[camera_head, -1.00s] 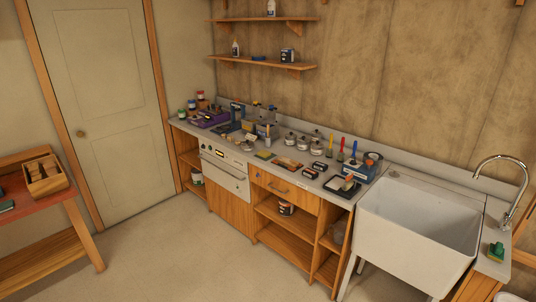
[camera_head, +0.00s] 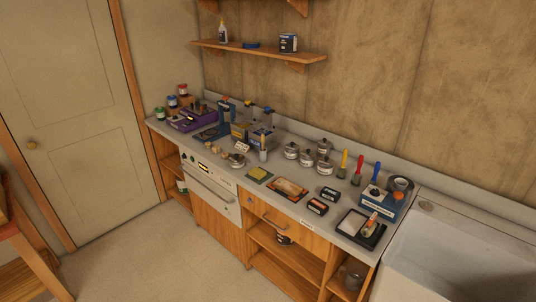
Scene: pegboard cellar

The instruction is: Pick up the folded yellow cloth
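A small flat yellow square that looks like the folded yellow cloth (camera_head: 259,174) lies near the front edge of the grey counter (camera_head: 215,151), in the middle of the head view. A darker green edge shows around or under it; I cannot tell whether that is a separate piece. Nothing covers it. Neither of my grippers is in view.
An orange-brown packet (camera_head: 289,188) lies just right of the cloth, and a small dish (camera_head: 236,161) is to its left. Several metal pots (camera_head: 307,158) stand behind. A white sink (camera_head: 440,265) is at right. Open floor (camera_head: 150,260) lies before the cabinets.

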